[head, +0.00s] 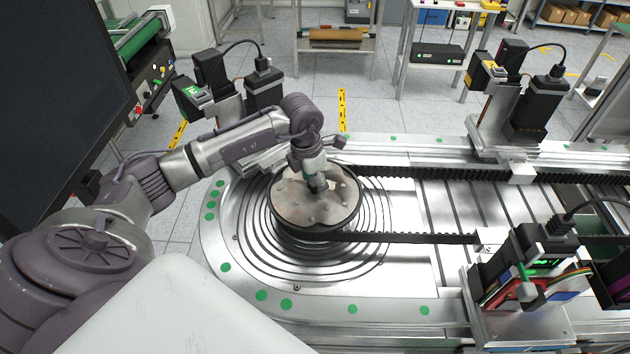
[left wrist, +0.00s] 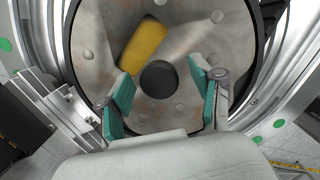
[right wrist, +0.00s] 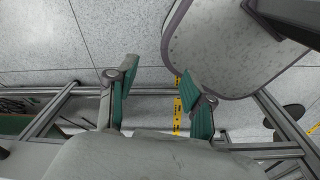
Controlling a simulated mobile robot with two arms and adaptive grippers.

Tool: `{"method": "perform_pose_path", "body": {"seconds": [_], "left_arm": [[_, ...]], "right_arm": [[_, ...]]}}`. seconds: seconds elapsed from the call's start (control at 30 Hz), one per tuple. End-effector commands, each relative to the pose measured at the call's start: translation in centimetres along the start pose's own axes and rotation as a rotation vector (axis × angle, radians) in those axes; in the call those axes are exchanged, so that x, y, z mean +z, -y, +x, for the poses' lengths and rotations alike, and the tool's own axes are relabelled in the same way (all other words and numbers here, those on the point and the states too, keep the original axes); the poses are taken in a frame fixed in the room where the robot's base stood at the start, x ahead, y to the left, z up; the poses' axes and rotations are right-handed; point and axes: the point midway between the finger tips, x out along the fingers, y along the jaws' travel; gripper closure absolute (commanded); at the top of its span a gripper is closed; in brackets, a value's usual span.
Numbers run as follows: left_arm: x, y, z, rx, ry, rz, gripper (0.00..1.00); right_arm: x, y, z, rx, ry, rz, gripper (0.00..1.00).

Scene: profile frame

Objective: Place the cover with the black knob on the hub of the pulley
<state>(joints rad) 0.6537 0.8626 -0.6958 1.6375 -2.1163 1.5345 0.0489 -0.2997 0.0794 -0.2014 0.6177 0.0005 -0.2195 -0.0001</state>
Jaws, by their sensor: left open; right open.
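A round grey disc with bolt heads and a yellow patch (left wrist: 143,45) fills much of the left wrist view. A black round knob (left wrist: 158,79) stands at its middle. It looks like the cover lying on the pulley (head: 345,208), but I cannot tell the cover's edge from the pulley. My left gripper (head: 316,182) is over the disc's middle. In the left wrist view its open fingers (left wrist: 160,83) are on either side of the knob, with gaps showing. My right gripper (right wrist: 155,84) is open and empty above the floor, outside the head view.
A black toothed belt (head: 410,238) runs from the pulley to the right along the metal machine bed (head: 225,240). Black motor and sensor units (head: 535,265) stand on the bed's right and back. A dark screen (head: 60,100) stands at the left.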

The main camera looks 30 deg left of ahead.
Motion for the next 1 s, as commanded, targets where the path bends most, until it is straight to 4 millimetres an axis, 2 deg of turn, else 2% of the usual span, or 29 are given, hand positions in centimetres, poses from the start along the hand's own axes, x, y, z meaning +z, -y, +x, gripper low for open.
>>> {"method": "perform_pose_path", "body": {"seconds": [0.17,0.4,0.53,0.7,1.0], "left_arm": [[0.1,-0.2,-2.9,0.005,0.006,0.0,0.34],[0.1,-0.1,-8.2,0.005,0.007,0.0,0.34],[0.1,-0.1,-10.2,0.004,0.006,0.001,0.34],[0.1,-0.1,-11.6,0.003,0.004,-0.001,0.34],[0.0,-0.1,-11.8,0.002,0.003,-0.001,0.34]], "right_arm": [[0.0,0.0,0.0,0.001,-0.001,0.0,0.49],[-0.1,-0.1,0.0,0.001,-0.001,0.001,0.49],[-0.1,-0.1,0.0,0.001,-0.001,0.001,0.49],[-0.1,-0.1,0.0,0.001,-0.001,0.001,0.49],[-0.1,-0.1,0.0,0.001,-0.001,0.001,0.49]]}}
